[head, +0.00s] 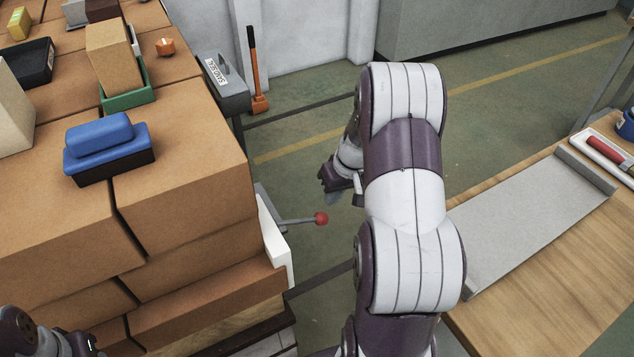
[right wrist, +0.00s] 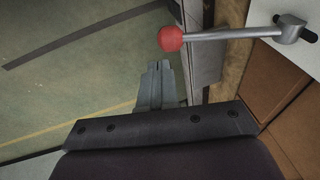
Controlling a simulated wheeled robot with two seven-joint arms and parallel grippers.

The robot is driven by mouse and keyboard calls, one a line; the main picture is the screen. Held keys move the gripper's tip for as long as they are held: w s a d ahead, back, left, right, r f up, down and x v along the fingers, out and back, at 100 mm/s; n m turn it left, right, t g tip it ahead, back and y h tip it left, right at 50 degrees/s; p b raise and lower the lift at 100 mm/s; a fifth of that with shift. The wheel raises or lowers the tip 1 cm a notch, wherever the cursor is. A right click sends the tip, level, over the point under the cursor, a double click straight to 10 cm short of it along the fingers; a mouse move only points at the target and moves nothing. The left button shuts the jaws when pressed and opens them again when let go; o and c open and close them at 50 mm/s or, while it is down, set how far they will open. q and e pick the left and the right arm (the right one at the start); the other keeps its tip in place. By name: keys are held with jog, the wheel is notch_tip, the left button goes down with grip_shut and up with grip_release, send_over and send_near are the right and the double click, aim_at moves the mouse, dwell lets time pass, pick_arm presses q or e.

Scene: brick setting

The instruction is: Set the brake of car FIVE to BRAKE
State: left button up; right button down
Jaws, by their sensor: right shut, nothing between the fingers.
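A grey brake lever (head: 296,221) with a red ball knob (head: 321,218) sticks out to the right from a white plate (head: 278,245) on the side of the brick-loaded car. In the right wrist view the lever (right wrist: 222,34) comes from a pivot at a dark slot, and its red knob (right wrist: 171,39) is just beyond my fingertips. My right gripper (head: 332,197) is shut and empty, close beside the knob and seemingly apart from it. It also shows in the right wrist view (right wrist: 158,68). My left gripper (head: 75,345) is partly cut off at the bottom left. No car number or brake marking is readable.
Stacked brown bricks (head: 180,150) fill the left, carrying a blue-topped brush (head: 108,145) and a green tray (head: 128,97). A grey labelled box (head: 226,82) sits behind. A wooden table (head: 560,290) with a metal tray (head: 525,215) is at right. Floor lies between.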

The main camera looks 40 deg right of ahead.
pick_arm(q)
notch_tip(320, 180, down, 3)
jog(key=shift+f+b, duration=0.1)
jog(key=shift+b, duration=1.1)
pick_arm(e)
notch_tip(320, 180, down, 4)
jog(key=shift+r, duration=0.1)
jog(key=shift+a, duration=0.1)
